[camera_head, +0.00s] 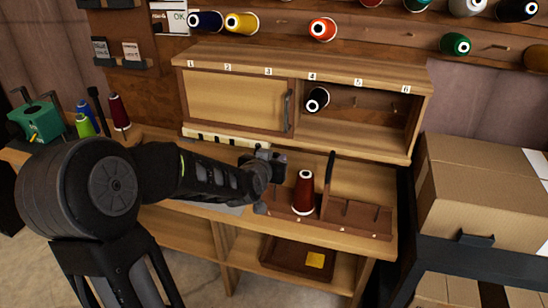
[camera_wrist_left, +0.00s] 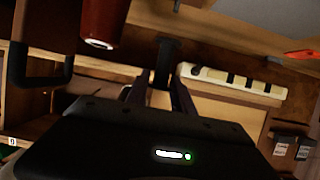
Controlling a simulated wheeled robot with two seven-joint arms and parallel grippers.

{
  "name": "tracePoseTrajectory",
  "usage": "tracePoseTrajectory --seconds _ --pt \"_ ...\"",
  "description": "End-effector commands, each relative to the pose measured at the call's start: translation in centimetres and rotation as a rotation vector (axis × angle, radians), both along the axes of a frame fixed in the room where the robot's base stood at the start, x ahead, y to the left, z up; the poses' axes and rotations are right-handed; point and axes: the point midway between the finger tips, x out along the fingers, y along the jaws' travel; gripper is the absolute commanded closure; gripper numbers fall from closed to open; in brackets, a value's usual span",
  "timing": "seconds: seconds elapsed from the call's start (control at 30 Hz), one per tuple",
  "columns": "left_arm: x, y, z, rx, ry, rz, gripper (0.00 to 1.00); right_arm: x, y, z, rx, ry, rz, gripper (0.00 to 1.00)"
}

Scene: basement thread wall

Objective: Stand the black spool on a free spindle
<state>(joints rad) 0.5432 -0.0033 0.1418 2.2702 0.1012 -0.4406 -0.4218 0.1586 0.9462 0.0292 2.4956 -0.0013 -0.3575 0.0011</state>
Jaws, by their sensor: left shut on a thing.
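The black spool (camera_head: 317,98) leans in the open right part of the wall cabinet, under label 4, with its pale end toward the front. My left gripper (camera_head: 277,166) is below the cabinet door, above the bench and left of the dark red spool. It is shut on a dark thing (camera_wrist_left: 166,62) that I cannot clearly make out. It is apart from the black spool. A bare peg (camera_head: 500,47) shows on the wall rail at upper right, and a peg (camera_head: 396,106) shows inside the cabinet. My right gripper is not in view.
A sliding door (camera_head: 235,103) with a dark handle (camera_head: 288,112) covers the cabinet's left half. Cardboard boxes (camera_head: 485,190) stand at right.

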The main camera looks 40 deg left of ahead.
Motion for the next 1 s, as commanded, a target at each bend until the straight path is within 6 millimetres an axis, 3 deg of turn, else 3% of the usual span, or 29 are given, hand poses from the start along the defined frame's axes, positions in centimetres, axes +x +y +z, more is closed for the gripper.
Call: tracePoseTrajectory --seconds 0.73,1.0 --pt "0.0 -0.1 -8.1 -0.002 0.001 -0.001 1.00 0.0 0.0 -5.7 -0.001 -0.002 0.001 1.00" --pt "0.0 0.0 -9.3 -0.001 0.000 0.000 1.00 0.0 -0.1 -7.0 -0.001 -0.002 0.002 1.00"
